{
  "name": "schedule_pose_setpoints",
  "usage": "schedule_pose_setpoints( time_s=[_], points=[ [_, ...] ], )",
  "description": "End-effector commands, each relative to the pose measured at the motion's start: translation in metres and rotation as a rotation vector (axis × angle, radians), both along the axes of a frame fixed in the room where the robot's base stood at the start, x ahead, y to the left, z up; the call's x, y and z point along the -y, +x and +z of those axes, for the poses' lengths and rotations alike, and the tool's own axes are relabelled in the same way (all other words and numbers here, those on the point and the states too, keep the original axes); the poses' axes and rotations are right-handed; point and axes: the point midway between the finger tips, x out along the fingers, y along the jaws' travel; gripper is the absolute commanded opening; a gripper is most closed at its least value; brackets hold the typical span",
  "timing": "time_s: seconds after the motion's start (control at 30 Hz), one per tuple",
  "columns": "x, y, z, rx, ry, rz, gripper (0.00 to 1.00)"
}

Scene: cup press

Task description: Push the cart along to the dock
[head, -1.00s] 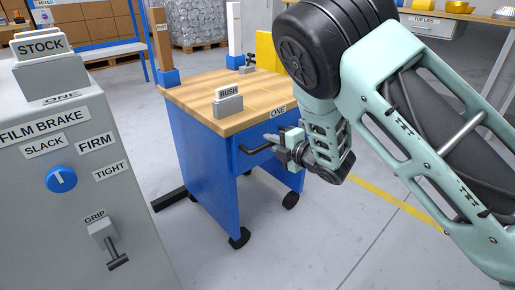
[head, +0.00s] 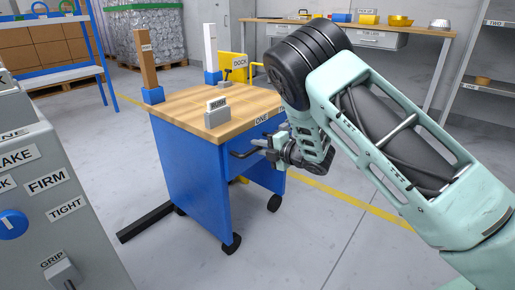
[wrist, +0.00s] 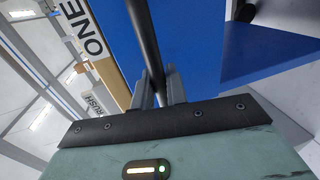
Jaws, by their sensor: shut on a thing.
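The cart (head: 200,175) has blue sides, a wooden top and dark casters, and stands upright in the middle of the head view. Its front edge is labelled ONE. My gripper (head: 264,145) is shut on the cart's black handle (head: 241,154) at the near side. In the wrist view the two fingers (wrist: 157,90) are either side of the handle bar (wrist: 144,40). The dock (head: 233,70), a yellow panel with a DOCK sign, shows behind the cart's far edge. Its lower part is mostly hidden by the cart and my arm.
A grey RUSH sign block (head: 217,113) stands on the cart top. A grey cabinet (head: 60,235) with a blue knob is at the near left. A black bar (head: 142,223) lies on the floor left of the cart. Open floor with a yellow line (head: 365,206) lies right.

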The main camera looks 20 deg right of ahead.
Motion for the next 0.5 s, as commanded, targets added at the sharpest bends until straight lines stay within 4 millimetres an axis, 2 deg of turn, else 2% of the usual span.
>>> schedule_pose_setpoints(
  time_s=[0.03, 0.27, 0.3, 0.37, 0.5],
  points=[
    [0.0059, 0.0020, -0.0001, 0.001, -0.005, -0.012, 0.00],
    [0.0075, 0.0029, 0.0003, 0.003, -0.006, -0.016, 0.00],
    [0.0077, 0.0030, 0.0004, 0.003, -0.006, -0.017, 0.17],
    [0.0079, 0.0031, 0.0005, 0.003, -0.006, -0.017, 0.33],
    [0.0056, 0.0025, 0.0004, 0.003, -0.004, -0.012, 0.33]
  ],
)
